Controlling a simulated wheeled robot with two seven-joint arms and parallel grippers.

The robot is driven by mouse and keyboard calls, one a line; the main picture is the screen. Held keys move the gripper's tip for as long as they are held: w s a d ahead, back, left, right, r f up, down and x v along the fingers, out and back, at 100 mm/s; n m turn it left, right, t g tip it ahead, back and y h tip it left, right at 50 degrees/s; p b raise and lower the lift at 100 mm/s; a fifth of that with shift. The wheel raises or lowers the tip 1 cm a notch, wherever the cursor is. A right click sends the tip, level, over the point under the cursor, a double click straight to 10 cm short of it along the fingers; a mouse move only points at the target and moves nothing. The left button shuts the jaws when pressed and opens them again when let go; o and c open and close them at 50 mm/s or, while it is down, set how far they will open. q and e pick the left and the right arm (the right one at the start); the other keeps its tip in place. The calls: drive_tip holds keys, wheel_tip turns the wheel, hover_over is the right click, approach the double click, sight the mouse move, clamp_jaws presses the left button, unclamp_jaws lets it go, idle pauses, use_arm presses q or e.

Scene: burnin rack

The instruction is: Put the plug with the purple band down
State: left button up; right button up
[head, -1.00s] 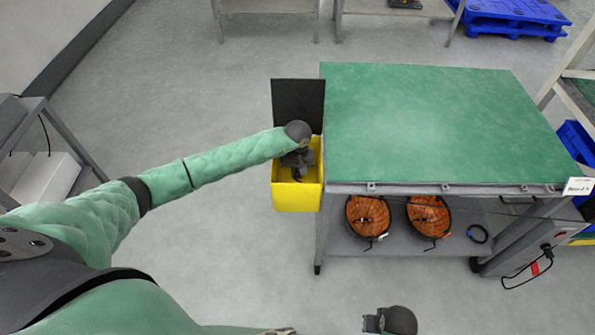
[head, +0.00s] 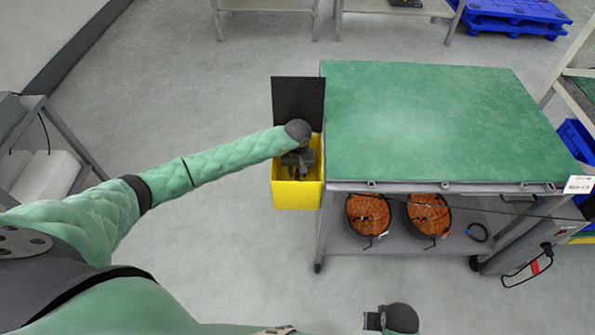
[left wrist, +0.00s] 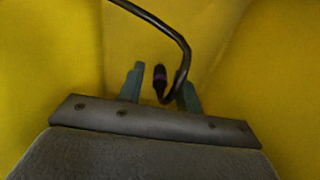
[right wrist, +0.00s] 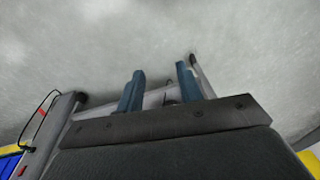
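The plug with the purple band (left wrist: 160,78) is small and black and shows in the left wrist view, inside the yellow bin (head: 297,196). Its black cable (left wrist: 160,20) loops over it from the top. My left gripper (head: 297,174) reaches down into the bin; in the left wrist view its two fingers (left wrist: 160,88) stand apart, with the plug between them in the picture and a gap at the left finger. I cannot tell whether the plug rests on the bin's floor. My right gripper (head: 372,321) is open and empty over the floor, its fingers (right wrist: 158,85) apart.
A green-topped bench (head: 440,120) stands right of the bin. A dark upright panel (head: 298,98) rises behind the bin. Two orange coils (head: 368,214) lie on the bench's lower shelf. A grey rack (head: 62,140) stands at the left. The floor in front is clear.

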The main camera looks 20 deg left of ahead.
idle(0.3)
